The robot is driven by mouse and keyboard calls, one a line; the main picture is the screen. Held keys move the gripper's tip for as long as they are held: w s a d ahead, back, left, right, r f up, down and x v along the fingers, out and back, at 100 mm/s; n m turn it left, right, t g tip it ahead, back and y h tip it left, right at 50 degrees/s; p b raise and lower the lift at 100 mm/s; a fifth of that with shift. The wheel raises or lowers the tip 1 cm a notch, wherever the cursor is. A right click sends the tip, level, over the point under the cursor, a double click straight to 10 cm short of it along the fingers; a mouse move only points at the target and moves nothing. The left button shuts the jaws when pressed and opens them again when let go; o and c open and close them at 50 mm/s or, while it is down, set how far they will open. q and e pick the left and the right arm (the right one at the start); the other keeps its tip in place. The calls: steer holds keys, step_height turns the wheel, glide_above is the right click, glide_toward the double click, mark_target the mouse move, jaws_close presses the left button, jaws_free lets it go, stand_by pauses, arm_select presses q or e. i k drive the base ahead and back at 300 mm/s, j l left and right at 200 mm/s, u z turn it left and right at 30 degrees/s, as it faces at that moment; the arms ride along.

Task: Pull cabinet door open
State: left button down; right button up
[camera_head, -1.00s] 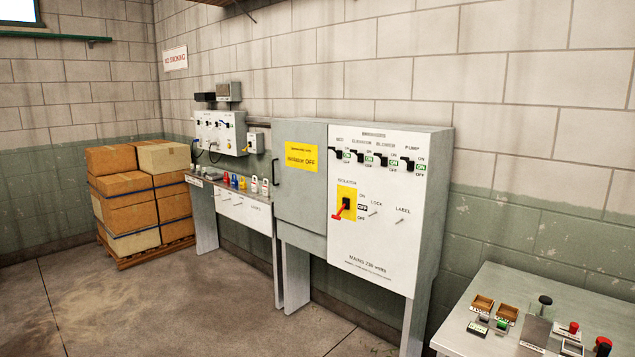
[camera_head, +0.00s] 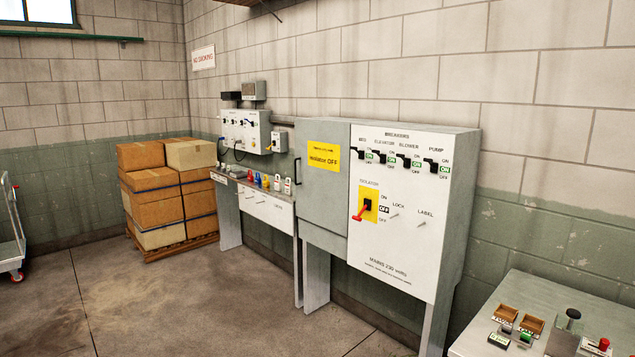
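The grey cabinet door (camera_head: 323,205) is shut, with a yellow "Isolator OFF" sign (camera_head: 323,157) on it. Its dark vertical handle (camera_head: 297,171) is at the door's left edge. To its right is the white panel (camera_head: 400,240) with a row of breaker switches (camera_head: 399,159) on top. Below them is a red-handled isolator (camera_head: 366,206) on a yellow plate, with lock and label pegs beside it. Neither of my grippers shows in the head view.
A bench (camera_head: 265,197) with small coloured items stands left of the cabinet. Stacked boxes (camera_head: 160,190) on a pallet fill the corner, and a trolley (camera_head: 12,240) is at far left. A metal table (camera_head: 490,325) with small parts is at lower right. The floor in front is clear.

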mark_target(323, 161)
steer(key=i, duration=3.65)
steer(key=j+u, duration=0.05)
steer(key=j, duration=0.15)
